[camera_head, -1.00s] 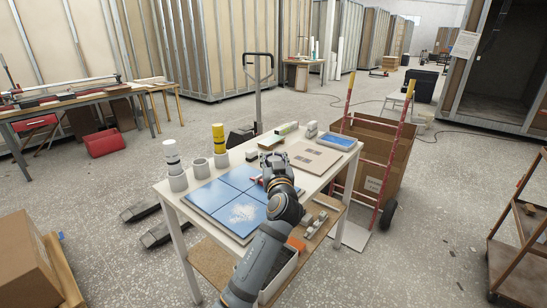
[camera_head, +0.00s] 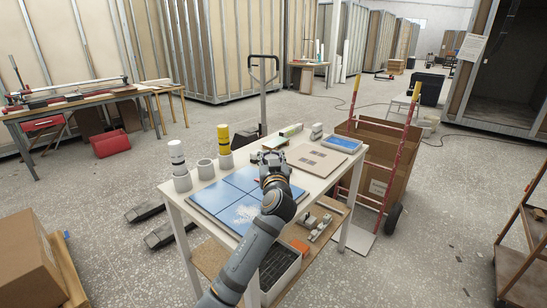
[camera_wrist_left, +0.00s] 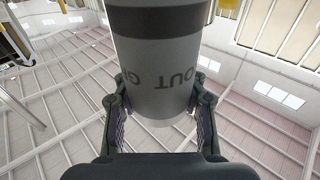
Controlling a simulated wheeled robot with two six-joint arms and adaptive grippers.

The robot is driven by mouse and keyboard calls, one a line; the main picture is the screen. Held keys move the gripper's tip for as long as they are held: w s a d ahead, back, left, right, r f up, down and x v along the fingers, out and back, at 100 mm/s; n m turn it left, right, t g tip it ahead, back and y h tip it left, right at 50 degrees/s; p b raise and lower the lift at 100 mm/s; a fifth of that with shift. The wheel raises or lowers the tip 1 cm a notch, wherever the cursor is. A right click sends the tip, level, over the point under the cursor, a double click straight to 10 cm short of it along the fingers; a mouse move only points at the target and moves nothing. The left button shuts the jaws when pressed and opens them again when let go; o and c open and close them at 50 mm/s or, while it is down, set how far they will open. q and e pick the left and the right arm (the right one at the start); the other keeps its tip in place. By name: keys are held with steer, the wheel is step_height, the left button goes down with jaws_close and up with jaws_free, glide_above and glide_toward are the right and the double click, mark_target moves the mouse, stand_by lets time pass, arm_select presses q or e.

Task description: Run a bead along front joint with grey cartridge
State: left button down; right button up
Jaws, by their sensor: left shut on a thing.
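My left gripper (camera_head: 272,160) is over the table, above the back right part of the blue tile panel. In the left wrist view its fingers (camera_wrist_left: 158,120) are shut on the grey cartridge (camera_wrist_left: 165,75), which has a dark band and partly visible lettering. In the head view the gripper and arm mostly hide the cartridge; a small red piece shows beside the gripper. The blue tile panel (camera_head: 212,196) lies flat, with joints crossing between its tiles. I cannot tell whether the nozzle touches a joint. My right gripper is not in view.
A white-and-dark cartridge (camera_head: 177,156) and a yellow cartridge (camera_head: 223,138) stand in holders, with an empty holder (camera_head: 205,169) between them. A beige board (camera_head: 316,160) and blue-topped tray (camera_head: 345,144) lie right. A red hand truck (camera_head: 384,175) with a box stands beside the white table (camera_head: 175,205).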

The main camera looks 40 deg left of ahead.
arm_select(q)
steer(key=shift+a, duration=0.55)
steer(key=shift+w+a, duration=0.15)
steer(key=shift+a, duration=0.8)
steer(key=shift+a+b, duration=0.4)
steer(key=shift+a, duration=0.35)
steer(key=shift+w+a, duration=0.1)
steer(key=shift+a, duration=1.05)
